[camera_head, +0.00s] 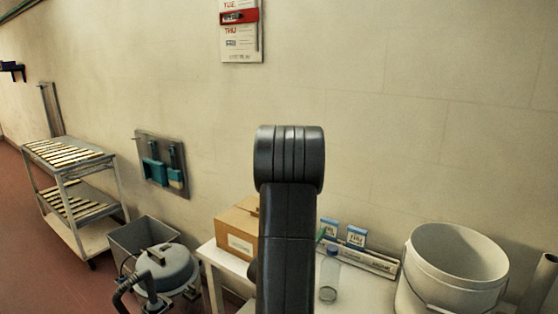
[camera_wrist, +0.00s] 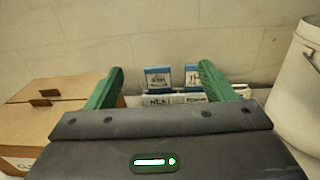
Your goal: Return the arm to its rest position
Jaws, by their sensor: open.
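My gripper (camera_wrist: 158,88) shows in the wrist view with its two green fingers spread wide and nothing between them. Beyond the fingers are two small blue and white boxes in a white holder. In the head view my dark arm rises upright in the middle of the picture, in front of the table, and hides part of it. The gripper itself is mostly hidden there behind the arm.
A white table (camera_head: 227,262) stands against the wall. It bears a cardboard box (camera_head: 238,232), a clear bottle (camera_head: 329,277), blue and white boxes (camera_head: 355,237) and a large white bucket (camera_head: 452,267). A slatted cart (camera_head: 72,190) and a grey vacuum (camera_head: 168,268) stand left.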

